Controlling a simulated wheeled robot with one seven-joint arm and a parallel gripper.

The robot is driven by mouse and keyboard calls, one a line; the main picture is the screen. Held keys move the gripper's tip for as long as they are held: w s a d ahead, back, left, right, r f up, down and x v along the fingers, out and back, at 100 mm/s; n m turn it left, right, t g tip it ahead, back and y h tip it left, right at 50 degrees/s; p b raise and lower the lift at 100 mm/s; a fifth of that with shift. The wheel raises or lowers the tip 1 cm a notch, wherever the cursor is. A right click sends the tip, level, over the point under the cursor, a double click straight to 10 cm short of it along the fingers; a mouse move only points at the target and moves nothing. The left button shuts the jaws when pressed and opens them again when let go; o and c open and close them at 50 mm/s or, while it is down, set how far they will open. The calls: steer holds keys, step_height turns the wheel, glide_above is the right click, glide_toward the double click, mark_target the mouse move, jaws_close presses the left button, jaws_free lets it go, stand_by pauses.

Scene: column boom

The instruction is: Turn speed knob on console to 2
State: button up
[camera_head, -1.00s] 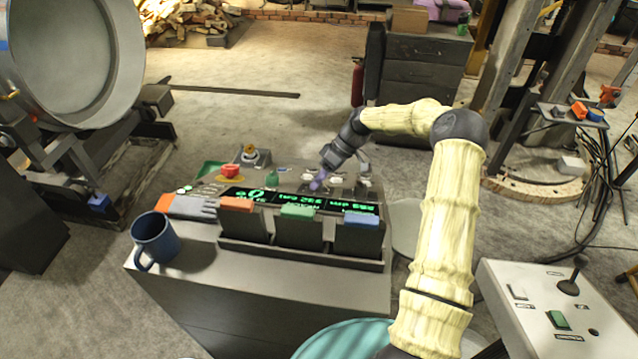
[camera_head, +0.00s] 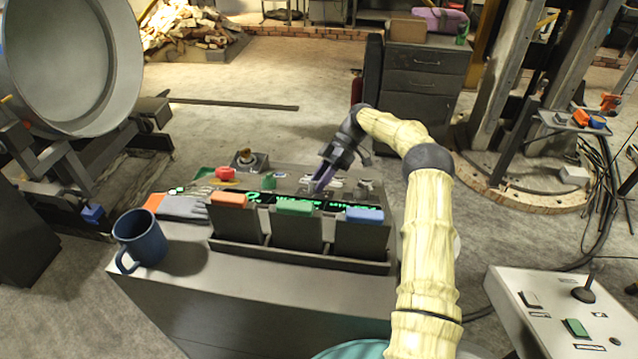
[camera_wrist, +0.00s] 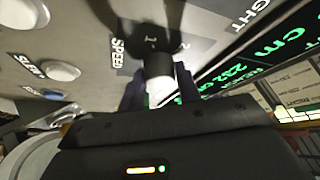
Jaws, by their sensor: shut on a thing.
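The console (camera_head: 195,258) stands left of my arm, its dark control panel sloping at the back. In the wrist view the word SPEED is printed on the grey panel (camera_wrist: 75,28) beside a dark knob (camera_wrist: 157,66) with a pale part below it. A "1" shows by the knob and a mark like a "2" lies to its right, partly unclear. My gripper (camera_wrist: 156,98) is shut on the speed knob, one finger on each side. In the head view my gripper (camera_head: 322,183) reaches down to the panel and hides the knob.
Bins with orange, green and blue tops (camera_head: 294,207) line the console's front. A red button (camera_head: 225,173), grey gloves (camera_head: 182,207) and a blue mug (camera_head: 140,240) are to the left. A control box (camera_head: 550,310) stands at the lower right.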

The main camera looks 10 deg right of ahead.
stand_by(0.4)
steer(key=o, duration=1)
steer(key=shift+c, duration=0.2)
steer(key=p+v, duration=0.3)
steer(key=v, duration=0.4)
steer(key=shift+w, duration=0.35)
steer(key=shift+s, duration=0.1)
